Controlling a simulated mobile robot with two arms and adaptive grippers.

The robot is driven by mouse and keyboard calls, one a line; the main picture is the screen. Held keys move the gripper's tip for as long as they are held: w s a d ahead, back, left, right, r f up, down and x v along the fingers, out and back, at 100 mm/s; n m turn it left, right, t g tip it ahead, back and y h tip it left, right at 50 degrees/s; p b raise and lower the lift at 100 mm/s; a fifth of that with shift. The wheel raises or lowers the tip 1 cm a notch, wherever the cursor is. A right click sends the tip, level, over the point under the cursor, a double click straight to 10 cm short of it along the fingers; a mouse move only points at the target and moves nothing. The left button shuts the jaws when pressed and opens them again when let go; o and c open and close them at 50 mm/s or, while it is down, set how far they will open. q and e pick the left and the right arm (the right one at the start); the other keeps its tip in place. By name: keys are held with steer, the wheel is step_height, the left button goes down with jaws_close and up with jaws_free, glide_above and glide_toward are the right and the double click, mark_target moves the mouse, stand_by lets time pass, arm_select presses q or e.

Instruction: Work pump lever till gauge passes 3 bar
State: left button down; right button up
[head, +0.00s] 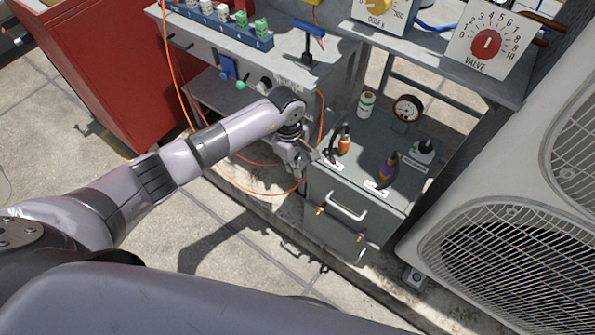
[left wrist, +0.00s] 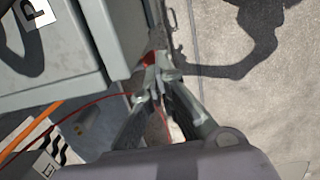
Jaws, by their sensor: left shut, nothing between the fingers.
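A round gauge (head: 407,107) with a white face and dark rim stands at the back of the grey cabinet; its reading is too small to make out. A blue T-shaped handle (head: 308,28) stands upright on the bench behind; I cannot tell whether it is the pump lever. My left gripper (head: 299,167) is shut and empty, low beside the cabinet's left edge and apart from the gauge and the blue handle. In the left wrist view its fingertips (left wrist: 153,84) are together beside the cabinet wall. My right gripper is not in view.
Orange cables (head: 174,85) hang near my left arm. A condenser unit (head: 432,238) stands right, a red cabinet (head: 95,70) left. A valve dial (head: 487,43) is above.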

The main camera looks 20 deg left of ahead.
arm_select(q)
steer(key=shift+f, duration=0.5)
steer(key=shift+r, duration=0.15)
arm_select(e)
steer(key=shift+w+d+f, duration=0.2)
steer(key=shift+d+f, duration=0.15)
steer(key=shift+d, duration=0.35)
arm_select(q)
steer(key=w+a+r, duration=0.1)
steer(key=a+r, duration=0.2)
steer(key=r, duration=0.6)
steer(key=shift+w+a, duration=0.15)
steer(key=shift+a, duration=0.1)
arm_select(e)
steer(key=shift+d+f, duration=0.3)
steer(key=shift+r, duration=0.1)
